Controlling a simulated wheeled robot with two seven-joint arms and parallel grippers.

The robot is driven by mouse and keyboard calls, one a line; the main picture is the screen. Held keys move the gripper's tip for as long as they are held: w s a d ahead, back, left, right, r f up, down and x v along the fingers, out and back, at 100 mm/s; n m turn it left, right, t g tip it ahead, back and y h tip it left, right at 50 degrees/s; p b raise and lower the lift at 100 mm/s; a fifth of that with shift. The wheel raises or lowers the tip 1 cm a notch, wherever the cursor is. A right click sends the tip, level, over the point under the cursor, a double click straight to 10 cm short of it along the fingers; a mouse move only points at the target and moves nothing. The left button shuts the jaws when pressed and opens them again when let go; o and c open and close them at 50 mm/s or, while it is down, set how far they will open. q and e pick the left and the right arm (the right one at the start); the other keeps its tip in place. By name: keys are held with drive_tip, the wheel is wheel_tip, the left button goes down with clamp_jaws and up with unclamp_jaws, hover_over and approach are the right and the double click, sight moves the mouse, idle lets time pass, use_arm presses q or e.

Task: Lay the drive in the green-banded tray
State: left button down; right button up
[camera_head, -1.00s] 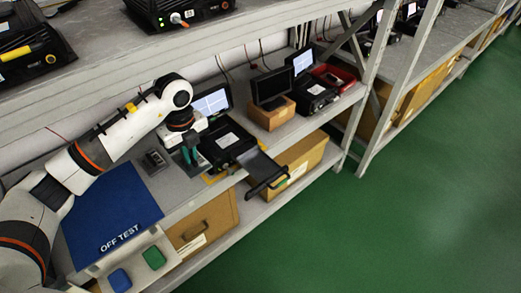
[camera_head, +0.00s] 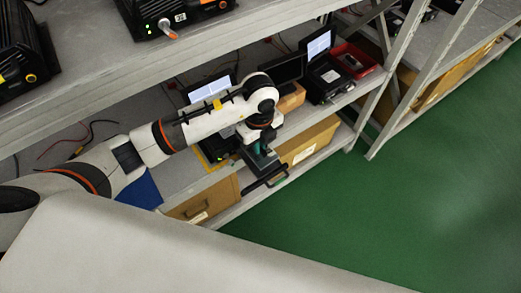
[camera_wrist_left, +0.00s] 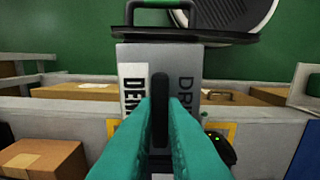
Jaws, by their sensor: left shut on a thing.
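The drive (camera_wrist_left: 135,60) is a grey box with a white label and dark lettering, seen below the fingers in the left wrist view. My left gripper (camera_wrist_left: 160,115) has teal fingers shut on the dark upright grip on it. In the head view my left gripper (camera_head: 260,147) is above the pulled-out tray (camera_head: 256,184), whose black front handle carries a green band (camera_head: 279,178). The handle also shows at the top of the left wrist view, with its green band (camera_wrist_left: 160,4). The gripper and drive hide most of the tray; whether the drive touches it, I cannot tell. My right gripper is out of view.
The black test unit (camera_head: 217,147) and its lit screen (camera_head: 209,87) are partly behind my arm. Another unit (camera_head: 325,80) and a red bin (camera_head: 353,61) stand to the right. Cardboard boxes (camera_head: 308,143) sit on the lower shelf. A rack upright (camera_head: 402,65) stands right.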

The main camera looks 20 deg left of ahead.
use_arm(q)
drive_tip(key=shift+w+f, duration=0.1)
drive_tip(key=shift+f, duration=2.1)
drive_tip(key=shift+f, duration=0.2)
drive_tip(key=c, duration=1.5)
unclamp_jaws()
drive_tip(key=shift+r, duration=0.1)
